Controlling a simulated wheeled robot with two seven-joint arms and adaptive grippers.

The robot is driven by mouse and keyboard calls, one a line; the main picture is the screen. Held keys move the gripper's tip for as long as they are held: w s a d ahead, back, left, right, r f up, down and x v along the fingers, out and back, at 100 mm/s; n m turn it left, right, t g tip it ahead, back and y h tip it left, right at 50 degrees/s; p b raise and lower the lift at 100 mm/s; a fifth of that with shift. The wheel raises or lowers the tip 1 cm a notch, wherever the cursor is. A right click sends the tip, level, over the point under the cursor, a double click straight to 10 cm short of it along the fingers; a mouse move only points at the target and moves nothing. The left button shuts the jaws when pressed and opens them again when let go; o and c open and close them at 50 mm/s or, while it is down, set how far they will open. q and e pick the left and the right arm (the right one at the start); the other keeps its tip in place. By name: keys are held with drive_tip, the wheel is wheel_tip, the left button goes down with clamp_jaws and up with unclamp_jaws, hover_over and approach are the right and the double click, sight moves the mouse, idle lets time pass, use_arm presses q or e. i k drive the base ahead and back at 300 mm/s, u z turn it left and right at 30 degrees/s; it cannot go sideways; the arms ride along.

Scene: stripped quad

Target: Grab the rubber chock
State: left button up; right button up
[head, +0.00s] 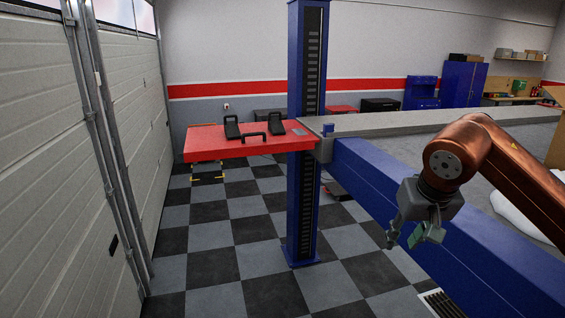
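Two black wedge-like pieces, a left one (232,127) and a right one (276,125), rest on a red flat top (211,145). They look like rubber chocks, but they are small and far off, so I cannot be sure. A low black handle-shaped piece (254,138) lies in front of and between them. My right gripper (404,240) hangs at the right, pointing down, well apart from the red top. Its fingers are spread with nothing seen between them. My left gripper is out of the picture.
A long blue beam (400,192) runs toward me beneath my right arm. A ribbed door (50,170) closes off the left. The checkered floor (230,260) is clear at left centre.

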sight(275, 126)
drive_tip(key=i, duration=2)
drive_tip(key=u, duration=0.4)
drive_tip(key=i, duration=1.7)
drive_tip(key=u, duration=0.2)
